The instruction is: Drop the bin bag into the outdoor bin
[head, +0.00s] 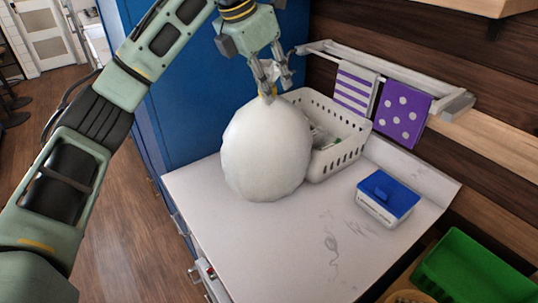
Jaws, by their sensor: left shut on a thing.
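No outdoor bin that I can make out is in view. My right gripper is not in view.
A white perforated basket (348,140) stands close behind the bag. A blue-lidded box (387,196) sits on the counter (290,245). Purple towels (402,114) hang on a wall rail. A green container (477,270) is at lower right. Wooden floor (125,215) lies open at left.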

